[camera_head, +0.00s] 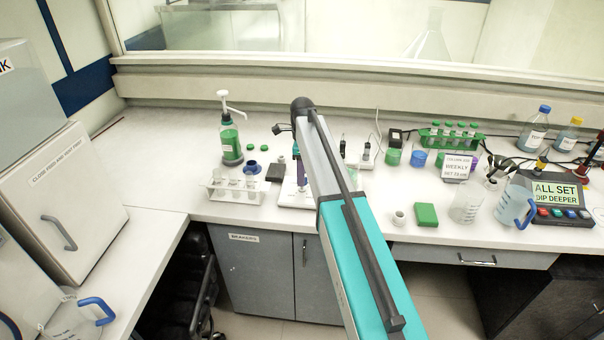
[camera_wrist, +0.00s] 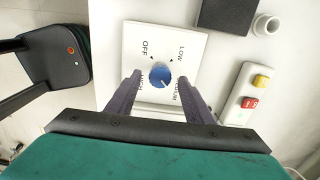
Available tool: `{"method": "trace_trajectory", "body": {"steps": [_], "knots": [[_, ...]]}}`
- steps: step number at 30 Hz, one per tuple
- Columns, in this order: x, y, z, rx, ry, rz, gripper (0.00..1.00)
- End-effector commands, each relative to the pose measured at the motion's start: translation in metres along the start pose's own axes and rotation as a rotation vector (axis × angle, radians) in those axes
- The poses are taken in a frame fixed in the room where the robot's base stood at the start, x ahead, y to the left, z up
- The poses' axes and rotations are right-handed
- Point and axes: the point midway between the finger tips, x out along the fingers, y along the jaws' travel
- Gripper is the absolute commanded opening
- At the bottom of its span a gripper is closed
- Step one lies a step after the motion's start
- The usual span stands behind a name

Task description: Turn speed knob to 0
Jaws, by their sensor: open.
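The speed knob (camera_wrist: 160,75) is a round blue dial on a white panel (camera_wrist: 135,40) in the wrist view. The panel has printed labels; OFF and LOW read clearly, and others beside my fingers are partly covered. I cannot tell surely which label the knob's small pale mark points to. My gripper (camera_wrist: 159,84) is open, with one dark finger on each side of the knob; contact is not clear. In the head view the white device (camera_head: 287,193) stands on the bench, and my arm hides the knob.
A dark block (camera_wrist: 228,14) and a white cup-like piece (camera_wrist: 265,25) lie beyond the panel. A white unit with yellow and red switches (camera_wrist: 250,95) stands at right. A tube rack (camera_head: 235,190) is left of the device. A green box (camera_head: 426,214) lies to the right.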

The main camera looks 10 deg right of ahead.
Motion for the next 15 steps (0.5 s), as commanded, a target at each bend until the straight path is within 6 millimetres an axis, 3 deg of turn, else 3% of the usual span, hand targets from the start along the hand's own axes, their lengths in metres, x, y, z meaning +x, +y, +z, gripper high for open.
{"method": "trace_trajectory", "body": {"steps": [6,15], "knots": [[0.012,0.001,0.001,-0.001,0.000,0.000,0.47],[0.015,0.000,0.001,-0.001,0.000,-0.001,0.47]]}}
